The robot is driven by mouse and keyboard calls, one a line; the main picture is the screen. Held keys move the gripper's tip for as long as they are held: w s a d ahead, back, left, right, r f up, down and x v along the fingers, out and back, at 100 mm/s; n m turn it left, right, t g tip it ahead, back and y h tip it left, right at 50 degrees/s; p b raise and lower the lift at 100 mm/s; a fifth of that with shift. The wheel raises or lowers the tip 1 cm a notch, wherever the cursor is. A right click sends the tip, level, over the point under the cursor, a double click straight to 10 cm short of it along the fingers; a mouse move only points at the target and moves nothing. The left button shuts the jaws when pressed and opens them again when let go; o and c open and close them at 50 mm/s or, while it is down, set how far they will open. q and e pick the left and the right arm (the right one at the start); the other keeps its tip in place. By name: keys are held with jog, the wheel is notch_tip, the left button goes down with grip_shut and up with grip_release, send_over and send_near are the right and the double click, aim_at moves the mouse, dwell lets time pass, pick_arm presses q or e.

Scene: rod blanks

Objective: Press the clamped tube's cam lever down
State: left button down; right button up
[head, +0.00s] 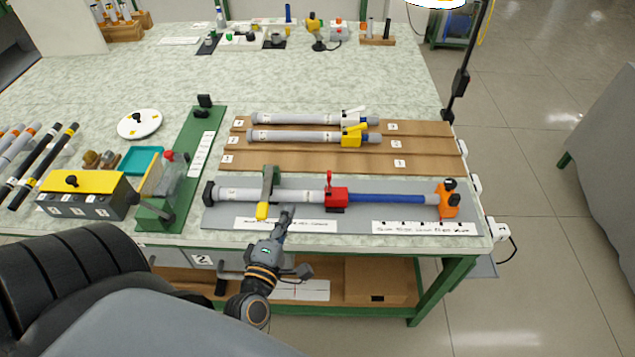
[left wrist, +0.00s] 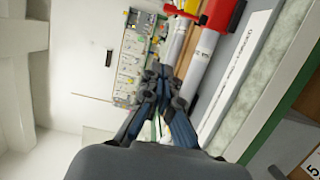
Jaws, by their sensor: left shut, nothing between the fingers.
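The clamped tube (head: 300,195) is grey and lies in a fixture on the grey plate near the table's front edge. A blue rod (head: 385,198) extends from its right end. A red collar (head: 336,194) sits at the joint, and its red cam lever (head: 329,179) stands upright. In the left wrist view the red collar (left wrist: 222,12) is at the top edge, with the grey tube (left wrist: 200,60) below it. My left gripper (head: 286,213) is shut and empty, just in front of the tube and left of the collar; its fingers (left wrist: 164,88) are together. My right gripper is not in view.
A green clamp with a yellow handle (head: 262,211) straddles the tube left of my gripper. An orange end stop (head: 447,202) stands at the right.

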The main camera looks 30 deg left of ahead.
aim_at(328, 182)
pick_arm(q)
jog(key=w+p, duration=0.3)
jog(key=w, duration=0.8)
jog(key=shift+w+d, duration=0.2)
jog(key=shift+d, duration=0.05)
